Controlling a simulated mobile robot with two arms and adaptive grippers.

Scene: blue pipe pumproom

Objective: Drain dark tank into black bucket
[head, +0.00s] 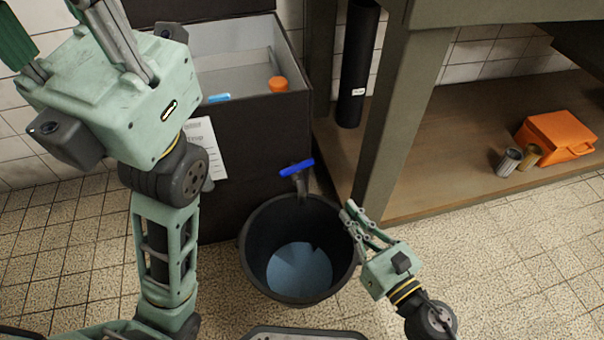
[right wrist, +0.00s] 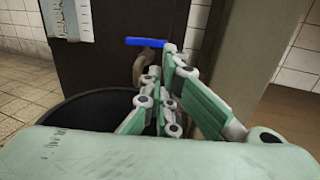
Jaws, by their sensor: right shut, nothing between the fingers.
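The dark tank (head: 255,140) stands against the wall with its open top showing a pale inside. Its tap (head: 300,183) has a blue handle (head: 296,167), set crosswise over the spout; it also shows in the right wrist view (right wrist: 147,42). The black bucket (head: 252,262) stands upright under the tap, with a flat blue surface inside, apparently liquid. No stream from the spout is visible. My right gripper (head: 350,213) is shut and empty at the bucket's right rim, below and right of the handle. My left gripper (head: 72,50) is raised at upper left, fingers apart, tips cut off.
A white label (head: 196,148) is on the tank front. An orange cap (head: 278,84) and a blue item (head: 219,98) show at the tank's top. Right of the bucket stands a bench leg (head: 385,120). An orange case (head: 556,138) lies on the low shelf. Tiled floor at right is clear.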

